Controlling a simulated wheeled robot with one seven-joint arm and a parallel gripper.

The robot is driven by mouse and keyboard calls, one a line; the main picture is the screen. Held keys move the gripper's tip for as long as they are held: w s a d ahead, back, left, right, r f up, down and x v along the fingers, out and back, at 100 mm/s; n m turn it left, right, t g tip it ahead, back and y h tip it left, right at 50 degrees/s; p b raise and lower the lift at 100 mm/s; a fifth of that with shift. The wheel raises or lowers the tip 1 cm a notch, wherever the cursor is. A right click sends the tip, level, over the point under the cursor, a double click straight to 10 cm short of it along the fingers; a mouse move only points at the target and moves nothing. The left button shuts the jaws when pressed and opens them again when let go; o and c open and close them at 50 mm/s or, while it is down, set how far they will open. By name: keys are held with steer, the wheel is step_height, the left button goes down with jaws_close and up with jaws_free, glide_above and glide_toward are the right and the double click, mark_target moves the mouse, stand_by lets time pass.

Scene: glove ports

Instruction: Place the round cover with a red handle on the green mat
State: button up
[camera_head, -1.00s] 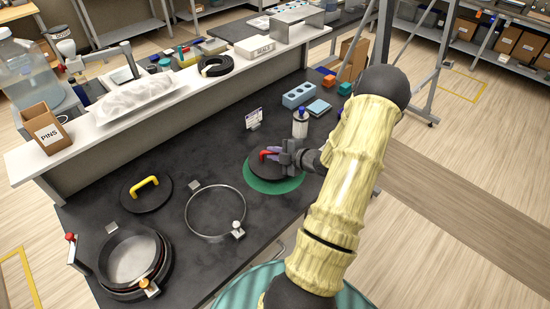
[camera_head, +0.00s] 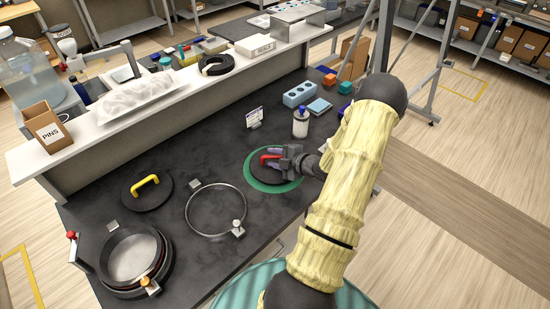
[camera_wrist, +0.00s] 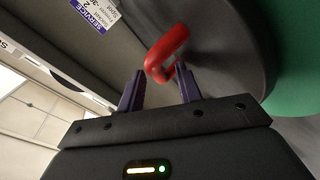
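The round dark cover (camera_head: 262,174) with its red handle (camera_head: 267,160) lies on the green mat (camera_head: 252,180), looking flat, with a green rim showing around it. My gripper (camera_head: 275,158) is at the handle, coming from the right. In the wrist view, the purple fingers of my gripper (camera_wrist: 160,88) stand apart, and the near end of the red handle (camera_wrist: 168,50) is between and just beyond them, closer to the right finger. The cover (camera_wrist: 225,40) and mat (camera_wrist: 297,85) also show there. Contact between finger and handle is unclear.
A black cover with a yellow handle (camera_head: 146,200), a metal ring (camera_head: 188,208) and a round port (camera_head: 103,280) are to the left. A white bottle (camera_head: 300,128), a small sign (camera_head: 254,125) and a blue block (camera_head: 298,100) stand behind. Bare tabletop lies between sign and ring.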

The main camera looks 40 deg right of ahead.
steer(key=shift+r, duration=0.15)
steer(key=b+v, duration=0.2)
steer(key=v, duration=1)
steer(key=shift+w, duration=0.1)
steer(key=w+a+r+m+g+h, duration=0.4)
steer(key=w+a+m+g, duration=0.3)
steer(key=a, duration=0.5)
steer(key=s+a+r+m+g, duration=0.1)
steer(key=s+a+m, duration=0.3)
steer(key=a, duration=0.6)
steer(key=s+a+r+m+g+y, duration=0.1)
steer(key=s+a+r+m+g, duration=0.1)
steer(key=a, duration=0.7)
steer(key=s+r+m, duration=0.1)
steer(key=s+m, duration=0.1)
steer(key=shift+s+a+r+g, duration=0.3)
steer(key=shift+s+a+r, duration=0.05)
steer(key=shift+s, duration=0.05)
